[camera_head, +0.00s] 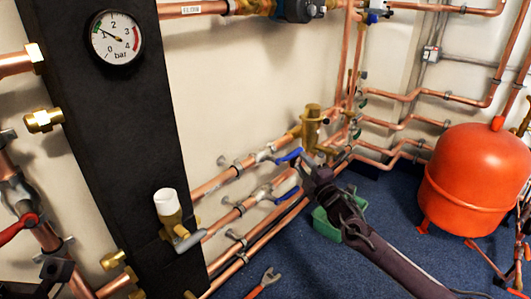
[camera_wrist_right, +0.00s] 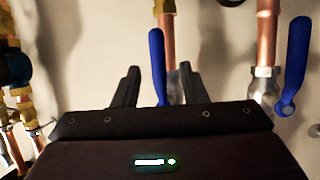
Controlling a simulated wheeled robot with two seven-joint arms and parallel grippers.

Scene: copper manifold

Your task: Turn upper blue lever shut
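The upper blue lever (camera_head: 289,155) sits on a valve in the upper of two copper pipes low on the wall. The lower blue lever (camera_head: 287,195) is on the pipe below it. My right gripper (camera_head: 307,168) is close to the right end of the upper lever. In the right wrist view, my right gripper (camera_wrist_right: 154,86) has its two black fingers apart. A blue lever (camera_wrist_right: 158,65), apparently the upper one, shows between them; contact cannot be told. The other blue lever (camera_wrist_right: 293,65) is to the right, outside the fingers.
A black column with a pressure gauge (camera_head: 115,38) stands at left. A brass fitting (camera_head: 311,120) rises just above my right gripper. A red tank (camera_head: 478,180) is at right. A green object (camera_head: 327,222) and a red-handled wrench (camera_head: 264,284) lie on the blue floor.

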